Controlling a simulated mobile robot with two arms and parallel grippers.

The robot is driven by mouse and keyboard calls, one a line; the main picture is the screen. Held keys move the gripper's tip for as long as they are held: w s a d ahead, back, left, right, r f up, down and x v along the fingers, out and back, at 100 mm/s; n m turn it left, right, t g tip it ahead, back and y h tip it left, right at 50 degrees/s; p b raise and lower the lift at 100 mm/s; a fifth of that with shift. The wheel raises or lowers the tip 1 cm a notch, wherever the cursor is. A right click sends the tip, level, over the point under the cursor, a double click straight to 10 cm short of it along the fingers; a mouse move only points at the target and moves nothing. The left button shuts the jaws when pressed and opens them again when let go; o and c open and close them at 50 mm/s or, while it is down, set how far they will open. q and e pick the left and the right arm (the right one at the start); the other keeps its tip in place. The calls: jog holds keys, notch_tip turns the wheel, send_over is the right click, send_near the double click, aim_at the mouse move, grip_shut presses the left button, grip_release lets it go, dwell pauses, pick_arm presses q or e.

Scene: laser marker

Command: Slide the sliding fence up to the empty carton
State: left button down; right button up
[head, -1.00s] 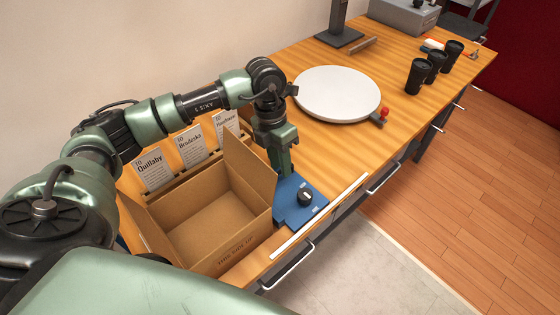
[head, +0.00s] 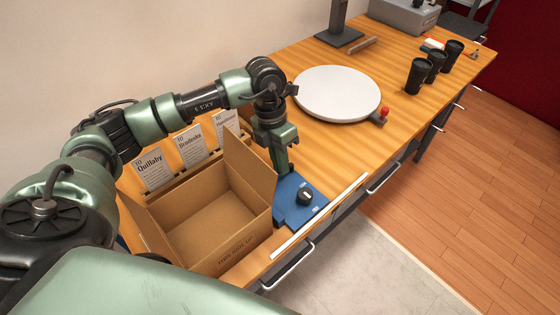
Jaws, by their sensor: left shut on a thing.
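The empty carton (head: 212,222) stands open on the bench at the lower middle, with its flaps up and nothing inside. The blue sliding fence (head: 293,213), with a black knob on top, lies close along the carton's right side. Whether the two touch is hard to tell, as the carton wall and flap cover the fence's left edge. My left gripper (head: 283,168) points down at the fence's far end, shut on it; its fingertips are partly hidden. My right gripper is not in view.
Cards in a wooden rack (head: 190,160) stand behind the carton. A white round turntable (head: 337,93) with a red knob sits beyond my gripper. Black cups (head: 417,76) stand at the far right. A pale strip (head: 320,215) runs along the bench's front edge.

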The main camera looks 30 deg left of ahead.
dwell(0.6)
pick_arm(q)
jog(key=s, duration=0.1)
jog(key=s+a, duration=0.1)
jog(key=s, duration=0.2)
jog(key=shift+a, duration=0.25)
jog(key=c, duration=1.5)
grip_release()
jog(key=shift+w+r, duration=0.1)
jog(key=shift+r, duration=0.05)
jog(key=r, duration=0.2)
jog(key=a+r+b, duration=0.1)
jog(key=r, duration=0.2)
jog(key=r+b, duration=0.1)
jog(key=r, duration=0.1)
jog(key=shift+w+a+r, duration=0.2)
jog(key=shift+a, duration=0.05)
jog(key=shift+d, duration=0.1)
